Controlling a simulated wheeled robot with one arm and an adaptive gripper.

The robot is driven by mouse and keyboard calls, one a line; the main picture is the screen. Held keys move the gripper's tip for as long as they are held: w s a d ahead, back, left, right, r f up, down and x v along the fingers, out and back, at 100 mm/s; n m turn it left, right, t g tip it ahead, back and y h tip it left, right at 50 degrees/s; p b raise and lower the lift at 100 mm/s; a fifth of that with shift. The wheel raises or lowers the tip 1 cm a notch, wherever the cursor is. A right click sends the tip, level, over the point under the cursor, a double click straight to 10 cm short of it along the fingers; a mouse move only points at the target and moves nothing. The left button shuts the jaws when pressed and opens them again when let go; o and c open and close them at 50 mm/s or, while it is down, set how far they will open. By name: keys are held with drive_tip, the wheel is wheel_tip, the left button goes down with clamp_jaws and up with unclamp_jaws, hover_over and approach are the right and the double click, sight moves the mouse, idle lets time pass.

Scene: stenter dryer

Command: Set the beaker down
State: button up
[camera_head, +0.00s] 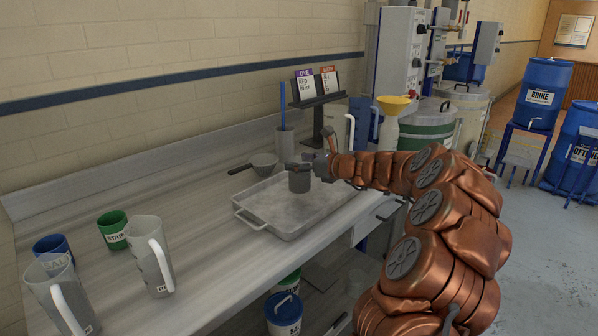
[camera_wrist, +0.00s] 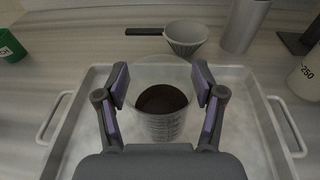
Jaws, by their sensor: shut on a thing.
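The beaker (camera_wrist: 162,122) is clear with graduation marks and holds a dark liquid; it stands upright between my gripper's fingers. In the head view the beaker (camera_head: 299,181) shows over the metal tray (camera_head: 262,229). My gripper (camera_wrist: 160,88) is shut on the beaker, with one finger pad on each side. The tray's pale floor lies below the beaker in the wrist view, with its rim and handles (camera_wrist: 285,125) to either side. I cannot tell whether the beaker's base touches the tray. The lower front of the beaker is partly hidden by my gripper's body.
Clear jugs (camera_head: 150,255) and a green cup (camera_head: 113,230) stand at left. The counter between them and the tray is clear.

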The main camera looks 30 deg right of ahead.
drive_tip(key=shift+w+d, duration=0.1)
drive_tip(key=shift+w, duration=0.3)
drive_tip(key=shift+f, duration=1.75)
drive_tip(key=shift+f, duration=0.1)
drive_tip(key=o, duration=1.7)
drive_tip(key=shift+s+d, duration=0.1)
drive_tip(key=v, duration=1.1)
drive_tip(key=shift+s+d+b, duration=0.15)
drive_tip(key=shift+s+b, duration=0.2)
